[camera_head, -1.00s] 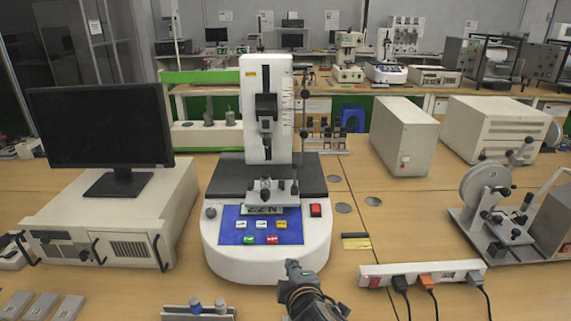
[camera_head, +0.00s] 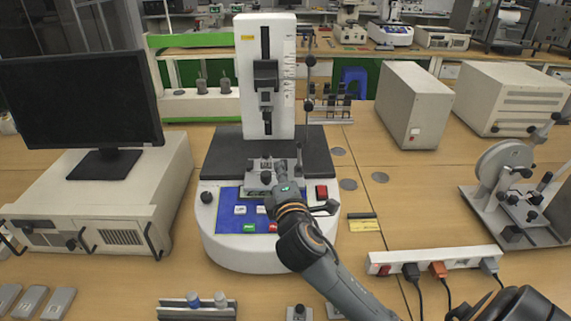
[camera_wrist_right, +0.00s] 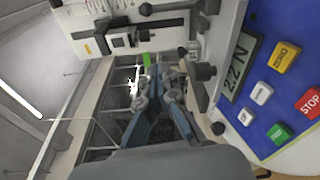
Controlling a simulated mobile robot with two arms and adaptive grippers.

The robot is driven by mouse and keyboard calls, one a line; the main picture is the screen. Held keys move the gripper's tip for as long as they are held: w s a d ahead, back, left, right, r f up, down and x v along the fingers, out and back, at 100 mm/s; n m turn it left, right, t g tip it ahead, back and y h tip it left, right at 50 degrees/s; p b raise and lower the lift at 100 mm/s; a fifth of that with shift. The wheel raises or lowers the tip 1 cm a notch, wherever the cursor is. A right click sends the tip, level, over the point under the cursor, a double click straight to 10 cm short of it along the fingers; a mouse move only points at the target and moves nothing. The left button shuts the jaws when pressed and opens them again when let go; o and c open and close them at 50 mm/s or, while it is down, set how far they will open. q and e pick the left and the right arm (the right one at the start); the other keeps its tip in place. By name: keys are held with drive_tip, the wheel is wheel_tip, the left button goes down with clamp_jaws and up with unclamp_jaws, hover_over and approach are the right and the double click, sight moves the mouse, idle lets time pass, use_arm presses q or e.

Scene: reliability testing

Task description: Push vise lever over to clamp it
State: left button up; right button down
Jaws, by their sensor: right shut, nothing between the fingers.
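The test machine is a white stand (camera_head: 283,80) with a blue panel on its front. A small grey vise (camera_head: 260,172) sits on its dark base plate, behind the panel. In the right wrist view, a short lever with a black knob (camera_wrist_right: 204,72) shows near the vise, right of the fingers. My right gripper (camera_head: 298,158) is at the vise's right side in the head view. Its fingers are together and empty in the right wrist view (camera_wrist_right: 155,82). I cannot tell whether they touch the lever. The arm and gripper hide part of the panel. My left gripper is out of view.
A monitor (camera_head: 82,100) on a beige case is at left. A power strip (camera_head: 435,258) lies at front right.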

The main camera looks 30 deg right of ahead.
sight(299, 156)
drive_tip(key=p+x, duration=0.1)
drive_tip(key=x, duration=0.7)
drive_tip(key=shift+w+d+r, duration=0.15)
drive_tip(key=shift+w+d, duration=0.1)
drive_tip(key=shift+w, duration=0.05)
drive_tip(key=s+d+p, duration=0.1)
drive_tip(key=s+d, duration=0.1)
drive_tip(key=shift+s+d+r+p, duration=0.15)
drive_tip(key=shift+s+r+p, duration=0.15)
drive_tip(key=shift+p, duration=0.05)
drive_tip(key=shift+s+d, duration=0.2)
drive_tip(key=shift+s, duration=0.05)
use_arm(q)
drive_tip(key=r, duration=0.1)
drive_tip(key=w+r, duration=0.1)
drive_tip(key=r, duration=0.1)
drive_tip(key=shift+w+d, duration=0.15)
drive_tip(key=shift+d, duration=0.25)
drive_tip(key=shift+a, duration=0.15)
use_arm(e)
drive_tip(key=shift+w, duration=0.1)
